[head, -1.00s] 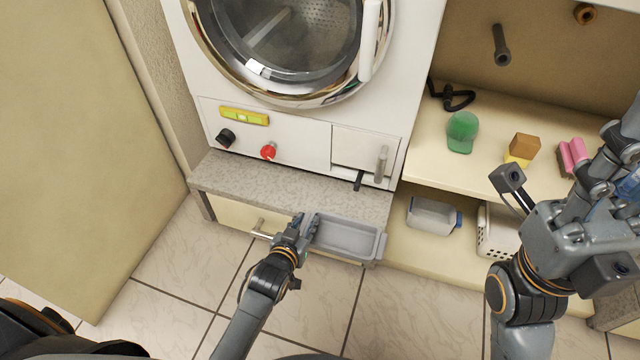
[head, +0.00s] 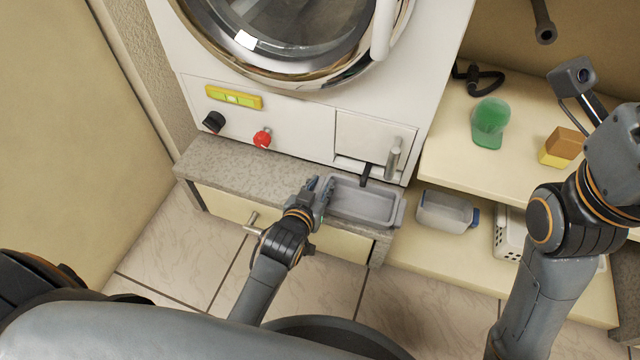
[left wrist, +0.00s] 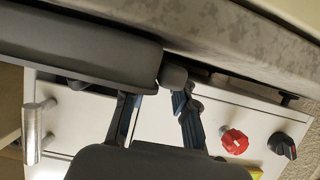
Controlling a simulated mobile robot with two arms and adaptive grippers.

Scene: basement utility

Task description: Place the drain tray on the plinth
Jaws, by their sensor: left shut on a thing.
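The drain tray (head: 362,203) is a shallow grey rectangular tray. In the head view it overlaps the right part of the speckled grey plinth (head: 240,167), below the washer's small flap. I cannot tell whether it touches the plinth top. My left gripper (head: 319,188) is shut on the tray's left end. In the left wrist view a dark grey body, probably the tray (left wrist: 80,40), fills the upper left, below the plinth's speckled edge (left wrist: 245,45) in the picture. My right arm enters at the right of the head view, but its fingertips are out of frame.
The washer (head: 300,125) stands on the plinth, with a red knob (head: 262,138), a black knob (head: 214,121) and a yellow level (head: 234,97). A drawer handle (head: 252,222) sticks out in front.

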